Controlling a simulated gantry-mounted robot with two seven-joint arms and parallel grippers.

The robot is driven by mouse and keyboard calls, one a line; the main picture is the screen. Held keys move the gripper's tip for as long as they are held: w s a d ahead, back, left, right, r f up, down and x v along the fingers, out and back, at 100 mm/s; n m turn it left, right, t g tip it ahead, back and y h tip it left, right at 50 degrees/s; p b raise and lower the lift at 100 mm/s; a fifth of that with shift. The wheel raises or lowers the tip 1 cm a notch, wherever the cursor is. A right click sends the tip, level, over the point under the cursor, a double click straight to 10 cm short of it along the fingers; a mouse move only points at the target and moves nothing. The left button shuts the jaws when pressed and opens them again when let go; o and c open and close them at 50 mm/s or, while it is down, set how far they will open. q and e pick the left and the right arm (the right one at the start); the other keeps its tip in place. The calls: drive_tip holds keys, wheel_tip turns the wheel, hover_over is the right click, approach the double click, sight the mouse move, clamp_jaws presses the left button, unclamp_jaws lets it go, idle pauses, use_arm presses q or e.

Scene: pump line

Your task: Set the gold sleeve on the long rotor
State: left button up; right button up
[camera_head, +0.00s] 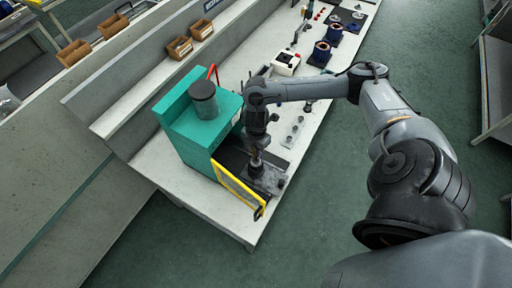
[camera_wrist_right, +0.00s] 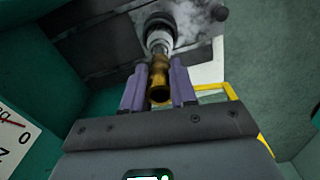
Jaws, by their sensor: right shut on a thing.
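The gold sleeve (camera_wrist_right: 160,82) is held between the two purple fingers of my right gripper (camera_wrist_right: 159,88) in the right wrist view. Just beyond it is a pale and dark cylindrical part (camera_wrist_right: 160,33), which looks like the end of the long rotor. The sleeve lines up closely with this part; I cannot tell whether they touch. In the head view my right gripper (camera_head: 256,158) points down over the grey fixture (camera_head: 268,182) at the front of the teal machine. The sleeve and rotor are too small or hidden there. My left gripper is not in view.
The teal machine (camera_head: 197,128) stands just left of the gripper, with a dark cylinder (camera_head: 203,98) on top. A yellow guard frame (camera_head: 238,188) stands close in front. Several parts lie farther along the white bench (camera_head: 240,62). Brown bins (camera_head: 180,47) sit on the shelf behind.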

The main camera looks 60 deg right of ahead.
drive_tip(key=shift+f+b, duration=0.75)
drive_tip(key=shift+f, duration=0.7)
drive_tip(key=o, duration=0.9)
drive_tip(key=shift+o, duration=0.3)
drive_tip(key=shift+o, duration=0.8)
drive_tip(key=shift+r, duration=0.15)
wheel_tip(320, 180, up, 2)
drive_tip(key=p, duration=0.2)
drive_tip(key=shift+r+p, duration=0.15)
drive_tip(key=shift+p, duration=0.25)
wheel_tip(320, 180, up, 4)
drive_tip(key=p, duration=0.4)
drive_tip(key=shift+f, duration=0.2)
